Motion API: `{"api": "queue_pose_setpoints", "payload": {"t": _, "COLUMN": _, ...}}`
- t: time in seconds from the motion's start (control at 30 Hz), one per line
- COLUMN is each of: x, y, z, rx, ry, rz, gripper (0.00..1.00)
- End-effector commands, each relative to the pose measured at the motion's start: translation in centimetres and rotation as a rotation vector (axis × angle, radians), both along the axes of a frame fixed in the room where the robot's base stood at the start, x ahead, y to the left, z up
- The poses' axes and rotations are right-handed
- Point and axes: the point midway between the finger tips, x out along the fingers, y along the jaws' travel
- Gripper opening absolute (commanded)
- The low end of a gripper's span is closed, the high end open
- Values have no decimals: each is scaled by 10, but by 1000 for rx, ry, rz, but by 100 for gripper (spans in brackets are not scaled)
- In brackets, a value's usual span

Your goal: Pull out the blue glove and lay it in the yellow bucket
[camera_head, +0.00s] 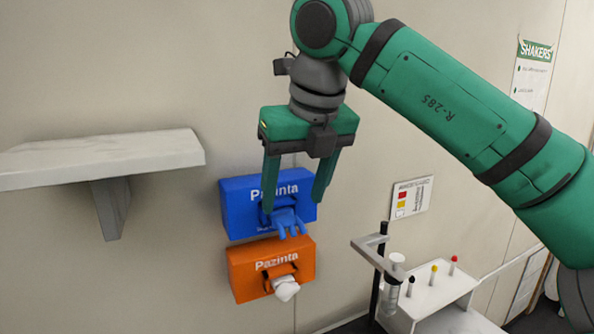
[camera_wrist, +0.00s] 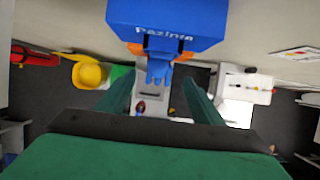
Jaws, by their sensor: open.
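The blue glove (camera_head: 287,221) hangs fingers-down out of the opening of the blue Pazinta box (camera_head: 238,207) on the wall. My gripper (camera_head: 293,206) is open and points down at the front of this box, with one finger to each side of the glove in the picture. In the wrist view the glove (camera_wrist: 158,68) shows between the two fingers, with clear space on both sides; neither finger visibly touches it. A yellow rounded thing (camera_wrist: 88,74), apparently the yellow bucket, is at the left of the wrist view. The head view does not show it.
An orange Pazinta box (camera_head: 240,275) with white material (camera_head: 286,288) sticking out is just below the blue box. A wall shelf (camera_head: 100,155) is at left. A white stand (camera_head: 430,290) with several small coloured-top items is at lower right.

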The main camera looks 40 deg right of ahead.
Motion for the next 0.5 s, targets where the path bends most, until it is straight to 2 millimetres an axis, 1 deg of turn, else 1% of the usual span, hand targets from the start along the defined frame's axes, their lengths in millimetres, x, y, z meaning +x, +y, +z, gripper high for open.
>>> {"api": "queue_pose_setpoints", "payload": {"t": 0.03, "x": 3, "y": 0, "z": -8, "rx": 3, "ry": 0, "rz": 2, "gripper": 61}}
{"api": "queue_pose_setpoints", "payload": {"t": 0.2, "x": 12, "y": -1, "z": -28, "rx": 2, "ry": 1, "rz": 4, "gripper": 61}}
{"api": "queue_pose_setpoints", "payload": {"t": 0.33, "x": 16, "y": -1, "z": -37, "rx": 0, "ry": 0, "rz": 5, "gripper": 61}}
{"api": "queue_pose_setpoints", "payload": {"t": 0.5, "x": 19, "y": -1, "z": -42, "rx": 1, "ry": 0, "rz": 6, "gripper": 61}}
